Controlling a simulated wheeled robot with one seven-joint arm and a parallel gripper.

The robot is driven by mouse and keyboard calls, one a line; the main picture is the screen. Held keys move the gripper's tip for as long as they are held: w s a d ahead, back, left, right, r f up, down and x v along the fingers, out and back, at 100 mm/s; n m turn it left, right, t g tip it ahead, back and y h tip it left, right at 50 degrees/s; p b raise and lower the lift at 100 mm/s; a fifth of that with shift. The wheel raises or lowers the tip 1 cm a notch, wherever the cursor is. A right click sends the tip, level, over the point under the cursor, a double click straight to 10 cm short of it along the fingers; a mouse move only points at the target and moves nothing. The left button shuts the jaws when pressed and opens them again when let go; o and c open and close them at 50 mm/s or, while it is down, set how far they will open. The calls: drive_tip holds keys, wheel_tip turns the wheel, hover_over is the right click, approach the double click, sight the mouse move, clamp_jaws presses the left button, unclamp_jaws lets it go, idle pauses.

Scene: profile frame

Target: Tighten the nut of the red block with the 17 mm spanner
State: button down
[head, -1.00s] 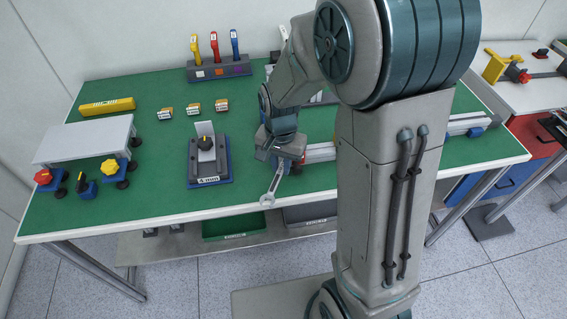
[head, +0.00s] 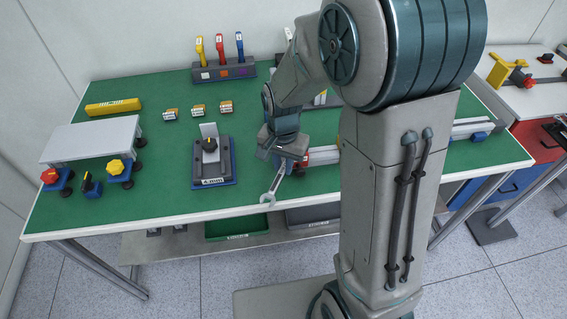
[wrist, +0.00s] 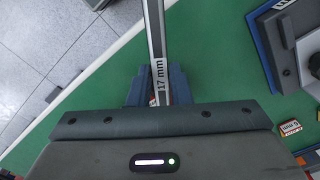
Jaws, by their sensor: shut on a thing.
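My gripper (head: 284,162) is shut on the grey 17 mm spanner (head: 271,191), near the front edge of the table in the head view. The spanner points down and left, with its open end over the front edge. A red part (head: 322,153) on a pale profile shows just right of my gripper, partly hidden by my arm. I cannot tell whether it is the red block, and no nut is distinguishable.
A grey stand on a blue base (head: 212,165) is left of my gripper. Several small labelled boxes (head: 198,110) lie behind it. A rack (head: 222,73) holds yellow, red and blue handled tools. A grey raised plate (head: 92,140) and knobs are at left. Bare green surface (head: 160,180) lies between.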

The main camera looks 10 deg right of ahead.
sight(283, 168)
drive_tip(key=shift+r+p, duration=1.45)
drive_tip(key=shift+r, duration=0.7)
